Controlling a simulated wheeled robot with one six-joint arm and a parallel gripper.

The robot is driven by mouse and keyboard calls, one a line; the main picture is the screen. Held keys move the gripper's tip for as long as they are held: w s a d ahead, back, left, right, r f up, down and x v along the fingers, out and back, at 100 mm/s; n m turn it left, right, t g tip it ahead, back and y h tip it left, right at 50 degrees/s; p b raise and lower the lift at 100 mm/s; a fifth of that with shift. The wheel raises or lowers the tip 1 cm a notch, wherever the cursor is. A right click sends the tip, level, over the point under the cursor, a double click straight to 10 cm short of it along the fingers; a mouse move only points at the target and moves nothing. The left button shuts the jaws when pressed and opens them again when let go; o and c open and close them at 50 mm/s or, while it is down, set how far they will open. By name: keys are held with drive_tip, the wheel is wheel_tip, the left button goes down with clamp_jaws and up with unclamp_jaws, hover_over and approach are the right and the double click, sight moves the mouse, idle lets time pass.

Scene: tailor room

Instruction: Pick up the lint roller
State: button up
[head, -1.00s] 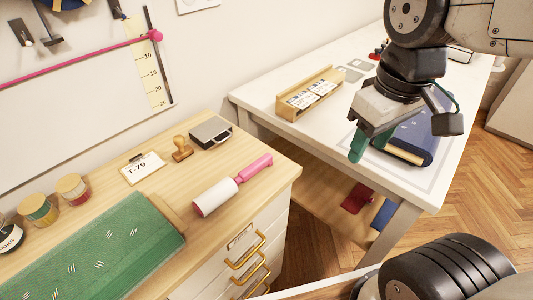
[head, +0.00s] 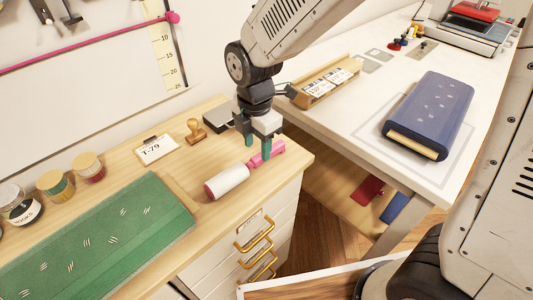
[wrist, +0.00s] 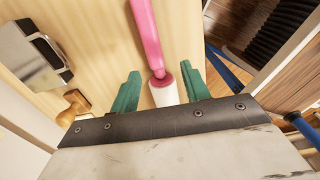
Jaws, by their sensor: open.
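The lint roller lies on the wooden cabinet top near its right front edge. Its white roll (head: 227,181) points to the left front, and its pink handle (head: 272,151) points to the back right. My gripper (head: 257,147) is above the handle, its green fingers pointing down and partly covering the roller's middle. In the wrist view, the pink handle (wrist: 147,32) runs up between the two green fingertips of my gripper (wrist: 160,88). The fingers are apart, one on each side, and the white roll (wrist: 165,95) is partly hidden by the gripper body. I see no contact.
A wooden stamp (head: 195,131) and a dark metal-topped block (head: 218,119) stand behind the roller. A T-79 card (head: 157,149) and a green cloth (head: 100,240) lie to the left. The white table (head: 440,178) with a blue fabric bolt (head: 430,112) is at the right.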

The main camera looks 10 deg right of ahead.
sight(257, 157)
drive_tip(key=f, duration=0.5)
drive_tip(key=shift+w+f, duration=0.2)
drive_tip(key=shift+w, duration=0.1)
drive_tip(key=shift+c, duration=0.3)
clamp_jaws()
drive_tip(key=shift+r, duration=0.1)
